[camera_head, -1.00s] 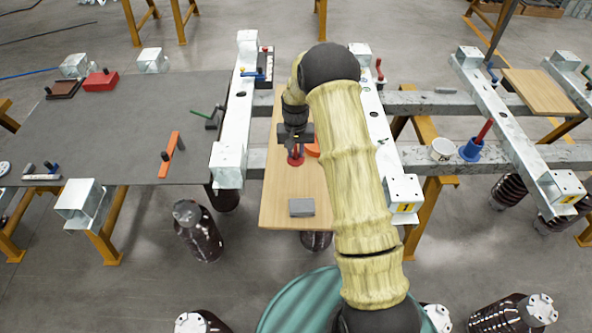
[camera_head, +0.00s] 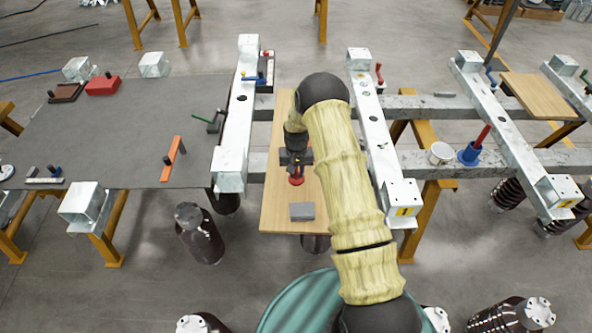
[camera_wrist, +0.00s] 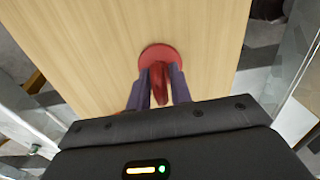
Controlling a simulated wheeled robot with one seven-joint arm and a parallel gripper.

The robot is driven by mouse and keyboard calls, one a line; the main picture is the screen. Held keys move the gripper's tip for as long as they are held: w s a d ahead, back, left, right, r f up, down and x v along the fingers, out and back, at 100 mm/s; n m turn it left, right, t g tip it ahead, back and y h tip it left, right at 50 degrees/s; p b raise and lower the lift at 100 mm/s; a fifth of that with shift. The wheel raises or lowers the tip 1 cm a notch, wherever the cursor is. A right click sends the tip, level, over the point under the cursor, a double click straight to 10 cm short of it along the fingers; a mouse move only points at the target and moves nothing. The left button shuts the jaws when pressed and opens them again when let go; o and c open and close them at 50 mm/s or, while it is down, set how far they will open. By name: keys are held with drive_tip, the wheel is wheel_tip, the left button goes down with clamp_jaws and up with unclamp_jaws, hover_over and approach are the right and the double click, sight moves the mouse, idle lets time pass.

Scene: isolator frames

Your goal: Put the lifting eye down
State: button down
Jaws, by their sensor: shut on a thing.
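The lifting eye (camera_head: 297,180) is red, with a round flat base. In the wrist view its base (camera_wrist: 158,53) and upright part show between the two fingers. My gripper (camera_head: 296,168) is shut on it, over the light wooden board (camera_head: 275,212). In the wrist view my gripper (camera_wrist: 158,88) holds the upright part, with the base on the far side. I cannot tell whether the base touches the board.
A grey block (camera_head: 302,211) lies on the board's near end. Pale metal beams (camera_head: 232,145) (camera_head: 378,140) flank the board. A dark table (camera_head: 100,135) with several parts stands left. A white cup (camera_head: 440,153) and a blue holder (camera_head: 470,153) stand right.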

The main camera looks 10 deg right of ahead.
drive_tip(key=c, duration=1.3)
unclamp_jaws()
drive_tip(key=shift+o, duration=0.2)
wheel_tip(320, 180, up, 12)
drive_tip(key=shift+r+b, duration=0.1)
drive_tip(key=shift+b, duration=0.75)
